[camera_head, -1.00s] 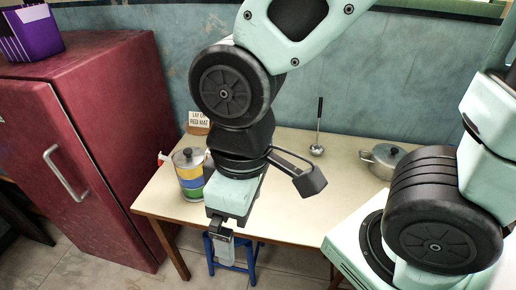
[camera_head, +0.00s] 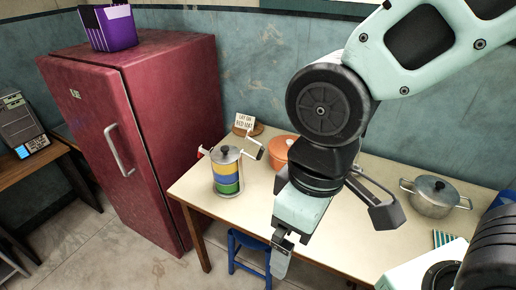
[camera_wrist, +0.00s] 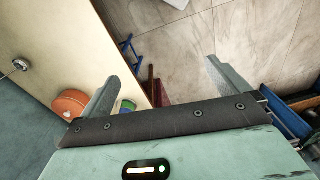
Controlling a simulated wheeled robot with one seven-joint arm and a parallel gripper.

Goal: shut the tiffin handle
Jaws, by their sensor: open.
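The tiffin (camera_head: 227,178) stands upright on the table's left part, with a metal lid and yellow, blue and green tiers. Its handle (camera_head: 251,150) shows as a metal piece sticking out at the upper right, with a dark end; a red-tipped piece sticks out at the upper left. My gripper (camera_head: 281,256) hangs down to the right of the tiffin and nearer the camera, apart from it. In the wrist view my gripper (camera_wrist: 162,72) is open and empty. The tiffin's blue and green side (camera_wrist: 127,106) shows beside the left finger, which partly hides it.
An orange pot (camera_head: 281,150) stands right of the tiffin, partly behind my arm. A lidded metal pot (camera_head: 436,197) is at the right. A sign (camera_head: 244,123) stands behind. A red fridge (camera_head: 165,130) borders the table's left; a blue stool (camera_head: 240,243) is below.

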